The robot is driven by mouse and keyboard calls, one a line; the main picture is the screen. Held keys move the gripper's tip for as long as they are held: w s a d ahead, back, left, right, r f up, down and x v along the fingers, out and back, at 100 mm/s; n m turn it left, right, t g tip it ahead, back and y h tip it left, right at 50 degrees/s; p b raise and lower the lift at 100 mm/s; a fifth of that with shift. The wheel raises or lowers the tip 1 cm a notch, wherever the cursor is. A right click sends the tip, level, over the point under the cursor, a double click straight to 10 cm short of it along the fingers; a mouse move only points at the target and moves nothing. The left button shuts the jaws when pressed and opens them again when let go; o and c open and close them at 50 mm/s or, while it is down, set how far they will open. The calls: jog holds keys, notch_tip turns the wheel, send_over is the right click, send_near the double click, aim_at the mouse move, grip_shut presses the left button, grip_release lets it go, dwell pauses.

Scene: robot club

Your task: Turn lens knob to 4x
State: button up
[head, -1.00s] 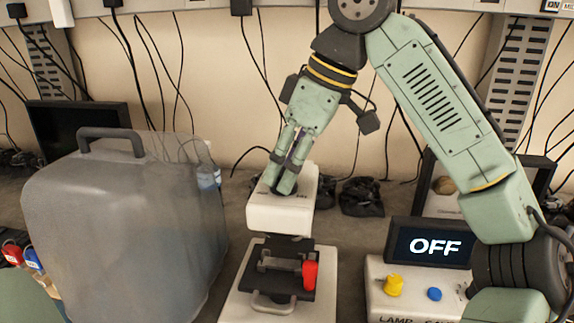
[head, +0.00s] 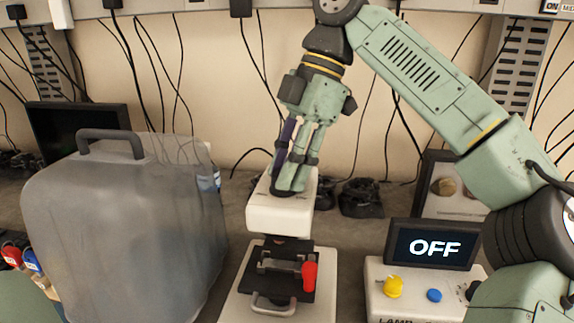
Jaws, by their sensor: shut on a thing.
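The white microscope-like device (head: 280,217) stands in the middle of the bench. Its lens knob is on top of the white head, a dark round base (head: 283,190) showing under my fingers. My gripper (head: 289,184) points down and is shut on the knob. The fingers cover most of the knob and its scale, so its setting cannot be read. A dark stage with a red knob (head: 309,275) sits below the head.
A translucent grey cover with a handle (head: 125,230) stands close on the left. A control box with a yellow knob (head: 393,286), a blue button (head: 434,295) and a screen reading OFF (head: 432,246) is on the right. Black cables hang along the wall behind.

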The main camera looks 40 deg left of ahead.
jog(key=shift+n, duration=0.5)
jog(key=o, duration=1.1)
